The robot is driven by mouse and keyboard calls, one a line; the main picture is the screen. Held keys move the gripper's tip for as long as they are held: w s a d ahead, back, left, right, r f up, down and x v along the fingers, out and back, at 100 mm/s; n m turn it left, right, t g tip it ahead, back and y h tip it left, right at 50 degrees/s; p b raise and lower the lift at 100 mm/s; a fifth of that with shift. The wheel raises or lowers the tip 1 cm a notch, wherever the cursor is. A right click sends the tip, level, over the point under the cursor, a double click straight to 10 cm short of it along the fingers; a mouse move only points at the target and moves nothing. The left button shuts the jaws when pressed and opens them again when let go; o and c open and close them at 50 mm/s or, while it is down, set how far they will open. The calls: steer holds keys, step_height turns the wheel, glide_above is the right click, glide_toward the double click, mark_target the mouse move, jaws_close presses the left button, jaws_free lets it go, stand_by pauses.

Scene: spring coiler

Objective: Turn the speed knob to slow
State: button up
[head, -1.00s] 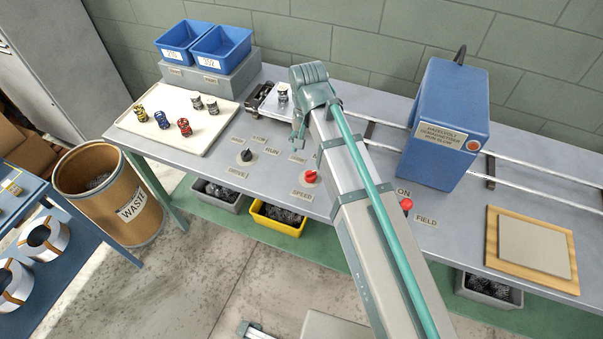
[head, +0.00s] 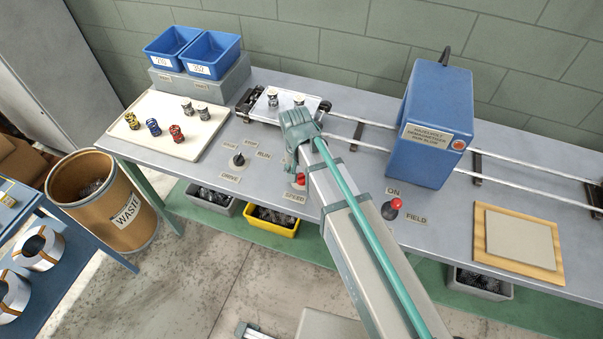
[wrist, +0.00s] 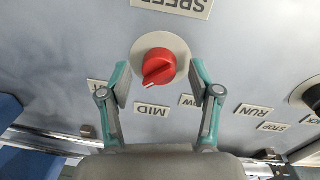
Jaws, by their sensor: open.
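The red speed knob (wrist: 158,67) sits on a pale round plate in the wrist view. Its white pointer mark faces down-left, between the MID label (wrist: 152,110) and a partly hidden label at the left (wrist: 96,86). A label ending in "OW" (wrist: 188,101) lies down-right of the knob, partly covered by a finger. My gripper (wrist: 160,76) is open, one finger on each side of the knob, with gaps visible.
A black drive knob (head: 239,160) is left of the gripper. A red-topped field control (head: 391,209) is to the right, beside my arm. A carriage with two spring pieces (head: 272,97) on rails lies behind, and a blue box (head: 432,120) stands right.

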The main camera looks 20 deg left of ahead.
steer(key=shift+f, duration=0.25)
steer(key=c, duration=1.1)
steer(key=shift+c, duration=0.2)
